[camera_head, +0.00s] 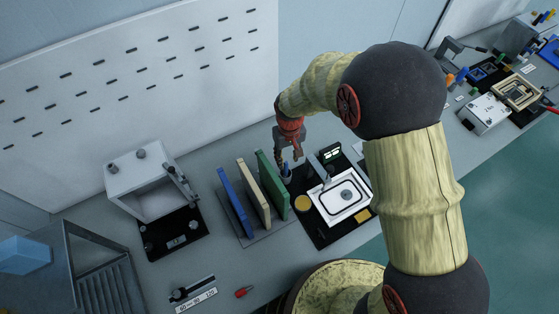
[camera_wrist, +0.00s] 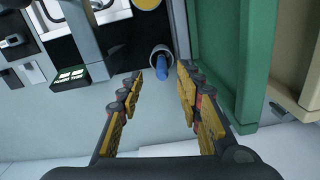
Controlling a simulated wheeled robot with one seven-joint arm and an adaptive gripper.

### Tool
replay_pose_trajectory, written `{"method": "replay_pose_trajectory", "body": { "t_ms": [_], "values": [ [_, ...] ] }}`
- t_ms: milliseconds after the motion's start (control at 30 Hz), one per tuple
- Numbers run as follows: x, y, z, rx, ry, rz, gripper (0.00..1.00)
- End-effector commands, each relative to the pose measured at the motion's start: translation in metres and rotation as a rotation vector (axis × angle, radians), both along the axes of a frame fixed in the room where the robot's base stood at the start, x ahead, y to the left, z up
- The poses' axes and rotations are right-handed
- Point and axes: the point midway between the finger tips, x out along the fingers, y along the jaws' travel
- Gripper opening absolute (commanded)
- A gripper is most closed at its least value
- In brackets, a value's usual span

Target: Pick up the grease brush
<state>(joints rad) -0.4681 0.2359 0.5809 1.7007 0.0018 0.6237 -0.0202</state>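What looks like the grease brush shows as a blue handle (camera_wrist: 161,67) standing in a small round grey holder (camera_wrist: 160,52) in the wrist view. Its lower end is hidden in the holder. In the head view the blue handle (camera_head: 286,169) is small, just below my gripper (camera_head: 289,158). In the wrist view my gripper (camera_wrist: 160,88) is open, with its fingers on either side of the handle's line and nothing held between them. I cannot tell whether the fingertips are level with the handle or above it.
A green panel (camera_head: 271,186) stands close beside the holder, with cream (camera_head: 254,192) and blue (camera_head: 235,203) panels farther left. A sink-like white tray (camera_head: 345,197) lies to the right on a black mat. A grey box (camera_head: 147,178) stands at left.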

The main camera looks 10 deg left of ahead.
Motion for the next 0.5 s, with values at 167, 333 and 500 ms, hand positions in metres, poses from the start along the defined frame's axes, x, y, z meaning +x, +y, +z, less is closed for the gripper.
{"method": "replay_pose_trajectory", "body": {
  "t_ms": [167,333,500],
  "values": [
    [-0.001,0.0,-0.014,-0.002,0.004,0.0,0.35],
    [0.0,0.0,-0.028,-0.001,0.002,0.0,0.35],
    [0.001,0.003,-0.044,-0.001,0.002,0.001,0.35]
  ]
}}
